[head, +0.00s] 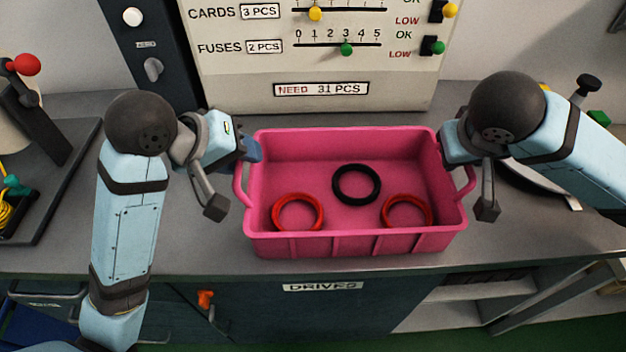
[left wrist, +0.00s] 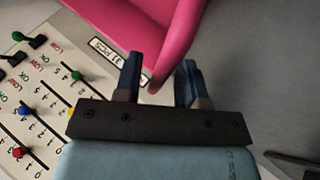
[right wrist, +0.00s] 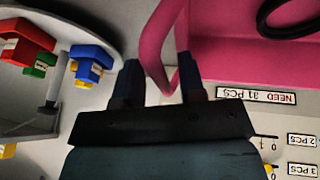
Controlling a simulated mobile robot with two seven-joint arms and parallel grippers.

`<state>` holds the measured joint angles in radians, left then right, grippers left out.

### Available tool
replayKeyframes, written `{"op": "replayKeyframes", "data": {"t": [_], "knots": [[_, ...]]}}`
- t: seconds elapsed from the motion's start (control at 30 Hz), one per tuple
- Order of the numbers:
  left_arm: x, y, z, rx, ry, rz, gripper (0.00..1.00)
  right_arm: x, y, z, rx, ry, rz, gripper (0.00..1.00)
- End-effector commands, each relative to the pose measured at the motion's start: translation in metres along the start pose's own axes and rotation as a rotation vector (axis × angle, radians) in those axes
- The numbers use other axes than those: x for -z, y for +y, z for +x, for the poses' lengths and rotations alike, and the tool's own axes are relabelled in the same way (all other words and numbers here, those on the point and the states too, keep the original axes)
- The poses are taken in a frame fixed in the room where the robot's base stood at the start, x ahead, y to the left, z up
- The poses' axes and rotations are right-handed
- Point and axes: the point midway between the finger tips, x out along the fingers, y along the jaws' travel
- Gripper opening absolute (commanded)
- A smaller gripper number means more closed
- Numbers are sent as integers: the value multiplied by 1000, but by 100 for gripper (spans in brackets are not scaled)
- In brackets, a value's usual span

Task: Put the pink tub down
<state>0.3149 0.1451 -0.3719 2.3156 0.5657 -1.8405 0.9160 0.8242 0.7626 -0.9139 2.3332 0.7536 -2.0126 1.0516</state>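The pink tub (head: 340,243) sits level at the counter's front and appears to rest on it. It holds a black ring (head: 356,169) and two red rings (head: 275,218) (head: 430,215). My left gripper (head: 250,148) is at the tub's left handle (head: 240,192). In the left wrist view its fingers (left wrist: 158,80) stand apart, with pink between them and gaps beside it. My right gripper (head: 446,148) is at the right handle (head: 468,186). In the right wrist view its spread fingers (right wrist: 160,82) straddle the pink handle loop (right wrist: 152,58); any contact is unclear.
A panel (head: 310,70) with sliders and a "NEED 31 PCS" label stands behind the tub. A round dish (head: 545,190) is at the right, partly behind my right arm. A dark tray (head: 60,205) is at the left. The grey counter (head: 200,245) is narrow in front of the tub.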

Motion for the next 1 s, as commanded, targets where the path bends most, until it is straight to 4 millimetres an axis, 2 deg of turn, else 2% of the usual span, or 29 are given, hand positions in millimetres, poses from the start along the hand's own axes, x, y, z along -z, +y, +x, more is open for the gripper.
{"op": "replayKeyframes", "data": {"t": [0.33,0.7,0.83,1.0], "knots": [[0,2,-6,-4,-1,3,38,0,-2,-1,5,1,-3,38],[0,1,-63,-3,2,4,38,0,-2,-1,6,1,-4,38],[0,1,-73,-3,0,2,38,0,-2,-2,6,2,-4,38],[0,1,-76,-2,-1,2,38,1,-2,-10,7,6,-5,38]]}}
